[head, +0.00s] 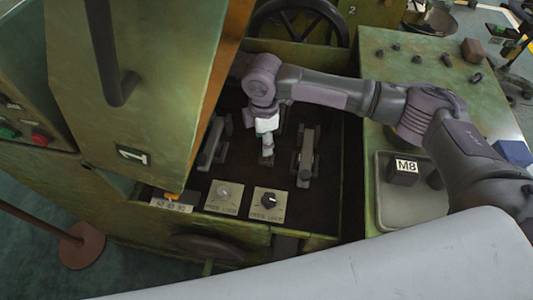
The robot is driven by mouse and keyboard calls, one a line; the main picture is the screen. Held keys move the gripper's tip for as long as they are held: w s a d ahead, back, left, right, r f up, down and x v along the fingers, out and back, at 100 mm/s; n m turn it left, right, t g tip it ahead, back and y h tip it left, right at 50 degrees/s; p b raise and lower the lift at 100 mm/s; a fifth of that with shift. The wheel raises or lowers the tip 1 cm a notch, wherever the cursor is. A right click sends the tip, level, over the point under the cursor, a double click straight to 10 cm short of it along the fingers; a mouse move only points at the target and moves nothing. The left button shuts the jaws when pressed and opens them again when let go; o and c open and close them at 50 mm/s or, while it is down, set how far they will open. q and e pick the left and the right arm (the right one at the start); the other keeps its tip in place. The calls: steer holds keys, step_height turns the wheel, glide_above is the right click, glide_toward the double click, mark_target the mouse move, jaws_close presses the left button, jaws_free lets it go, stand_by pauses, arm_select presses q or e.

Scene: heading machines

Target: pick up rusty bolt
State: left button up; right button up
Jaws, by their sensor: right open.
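My right arm reaches in from the right, and its gripper (267,149) points down into the dark recess of the green machine. It is open, between two dark lever-like fittings. What lies right under its fingers is too small and dark to tell. No bolt can be surely picked out as the rusty one. Several small dark bolt-like pieces (417,59) lie apart from the gripper on the green tabletop (460,100) at the right. My left gripper is out of view.
A green door marked 1 (150,95) stands left of the recess. Two knob plates (223,196) (268,203) sit at its front. A grey tray (405,210) with an M8 label is at the right. A handwheel (298,22) is behind, and a brown block (473,51) is at the back.

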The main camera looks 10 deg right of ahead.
steer(key=shift+f, duration=0.3)
steer(key=f, duration=0.3)
steer(key=f+p, duration=0.1)
steer(key=shift+s+d+f, duration=0.15)
steer(key=shift+d, duration=0.15)
steer(key=shift+f, duration=0.4)
steer(key=shift+c, duration=0.2)
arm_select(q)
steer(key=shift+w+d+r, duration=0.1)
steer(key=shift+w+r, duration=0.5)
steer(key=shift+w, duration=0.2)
arm_select(e)
jaws_close()
